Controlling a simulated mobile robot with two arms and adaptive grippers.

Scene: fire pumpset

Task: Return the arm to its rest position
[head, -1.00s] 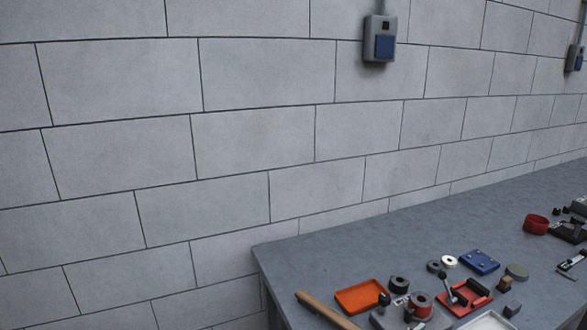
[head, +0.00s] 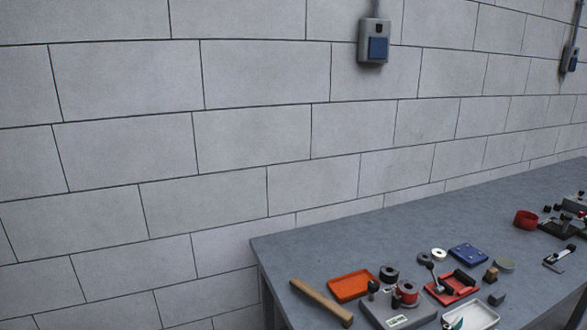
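Neither of my arms nor my grippers shows in the head view. The view holds a block wall and a grey workbench (head: 330,250) at the lower right. On the bench lie an orange tray (head: 351,287), a wooden handle-like bar (head: 320,303), a red tray-like fixture (head: 453,289), a blue plate (head: 468,254) and a white tray (head: 472,316). Whether my grippers are open or shut is hidden from this view.
A red ring-shaped cup (head: 526,220) and dark tools (head: 562,228) sit farther along the bench. A grey socket box (head: 374,42) is on the block wall (head: 250,140). The bench's far left corner is bare.

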